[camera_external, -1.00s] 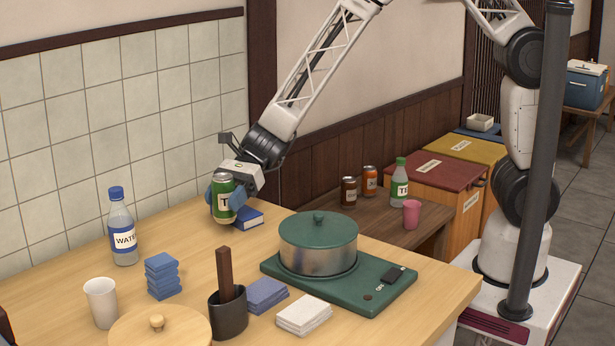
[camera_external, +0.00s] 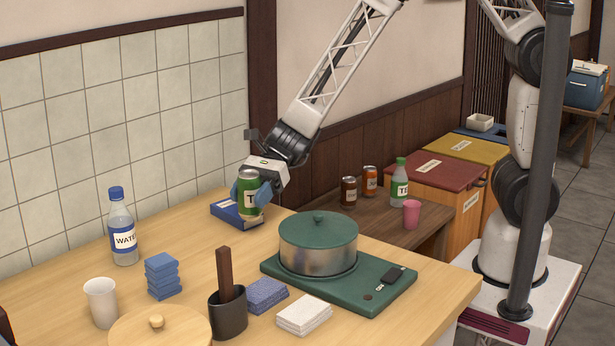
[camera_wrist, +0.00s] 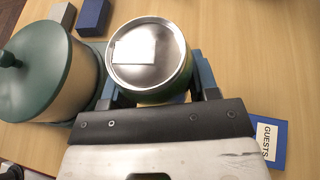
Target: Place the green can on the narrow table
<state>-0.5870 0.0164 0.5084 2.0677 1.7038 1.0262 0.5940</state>
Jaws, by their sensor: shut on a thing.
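The green can (camera_external: 248,188) is upright between the blue fingers of my gripper (camera_external: 250,200), which is shut on it. In the outside view it is above the light wooden table, in front of the blue book. In the wrist view I look down on the silver top of the can (camera_wrist: 150,55). The gripper's fingers (camera_wrist: 150,88) are on both sides of it. The narrow table (camera_external: 330,215) is the dark brown wooden one to the right, along the wall. It bears a dark jar, an orange can, a green-capped bottle and a pink cup.
The blue book (camera_external: 228,213) lies behind the can. A water bottle (camera_external: 122,235) stands left. The narrow table's front left part looks clear.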

